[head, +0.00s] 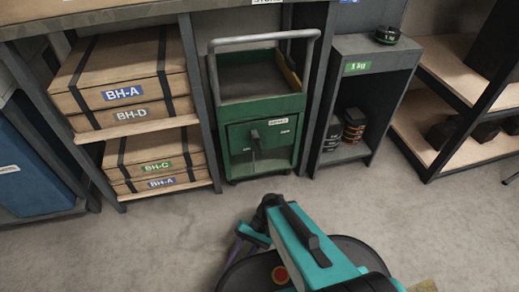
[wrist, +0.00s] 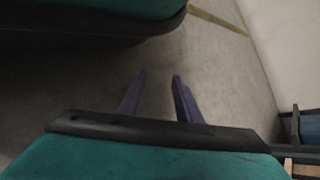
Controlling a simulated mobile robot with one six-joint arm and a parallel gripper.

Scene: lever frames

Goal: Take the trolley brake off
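The green trolley (head: 262,110) with a grey push handle (head: 262,39) stands in a bay between shelf units in the head view. A dark brake lever (head: 255,139) sits on its front panel, between two small labels too small to read, with a label plate above right. My gripper (wrist: 160,82) shows in the wrist view with two purple fingers apart and nothing between them, above bare floor. In the head view my folded arm is at the bottom centre, well short of the trolley, and the fingers are mostly hidden there.
Wooden boxes (head: 125,75) marked BH-A, BH-D and BH-C fill the shelf left of the trolley. A grey cabinet (head: 368,70) marked 1 kg stands to its right, with dark weights (head: 353,126) inside. The concrete floor (head: 150,240) before the trolley is clear.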

